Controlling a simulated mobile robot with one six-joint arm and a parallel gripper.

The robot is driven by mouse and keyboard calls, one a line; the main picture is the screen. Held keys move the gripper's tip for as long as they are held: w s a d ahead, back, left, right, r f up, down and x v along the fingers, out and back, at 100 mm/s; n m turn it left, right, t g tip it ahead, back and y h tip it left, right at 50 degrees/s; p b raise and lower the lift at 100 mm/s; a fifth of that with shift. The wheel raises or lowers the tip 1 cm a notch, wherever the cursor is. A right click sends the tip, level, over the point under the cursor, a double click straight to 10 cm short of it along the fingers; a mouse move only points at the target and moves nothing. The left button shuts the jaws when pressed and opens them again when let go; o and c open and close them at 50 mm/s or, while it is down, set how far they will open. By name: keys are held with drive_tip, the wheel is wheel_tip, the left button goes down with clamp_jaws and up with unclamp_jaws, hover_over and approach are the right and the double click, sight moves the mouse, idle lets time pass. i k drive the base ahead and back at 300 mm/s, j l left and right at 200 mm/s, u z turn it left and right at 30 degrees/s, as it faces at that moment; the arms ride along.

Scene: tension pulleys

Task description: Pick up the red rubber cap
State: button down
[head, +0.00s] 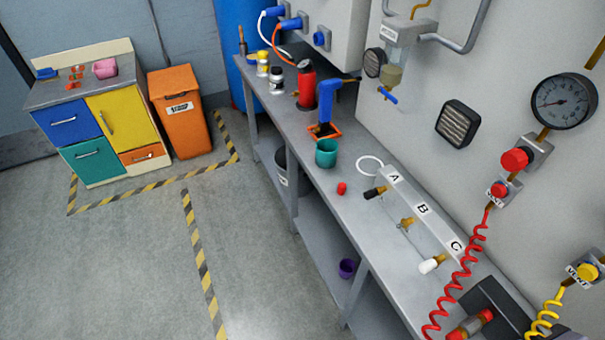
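A small red cap (341,188) sits on the grey workbench (335,208), near its front edge. It stands apart from the teal cup (326,152) behind it and from the manifold block marked A, B and C (420,212) to its right. Nothing covers the cap. My gripper is not in this view.
The manifold has black, brass and white fittings pointing toward the bench front. A white ring (370,159) lies behind the cap. A blue tool (326,104) stands in an orange holder. A red coiled hose (461,268) hangs at the right. The floor (140,260) is clear.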

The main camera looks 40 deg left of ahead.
sight(342, 188)
drive_tip(key=u, duration=1.5)
